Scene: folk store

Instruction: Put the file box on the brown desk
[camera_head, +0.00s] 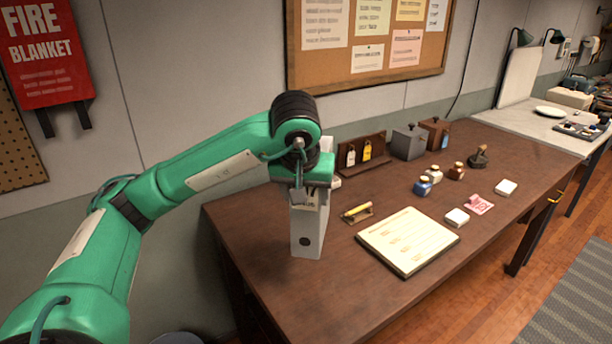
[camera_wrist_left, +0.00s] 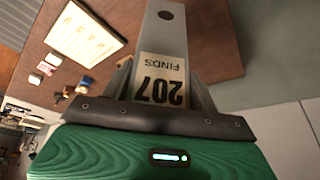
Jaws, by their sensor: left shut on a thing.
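The file box (camera_head: 308,232) is grey-white and stands upright at the left end of the brown desk (camera_head: 255,235). My arm hides part of the box's top. My right gripper is not in view.
A yellow-handled tool (camera_head: 357,212) and a cream sheet on a board (camera_head: 407,240) lie right of the box. A tag rack (camera_head: 362,156), grey box (camera_head: 408,143), small jars and white blocks stand farther right. A wall and corkboard are behind.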

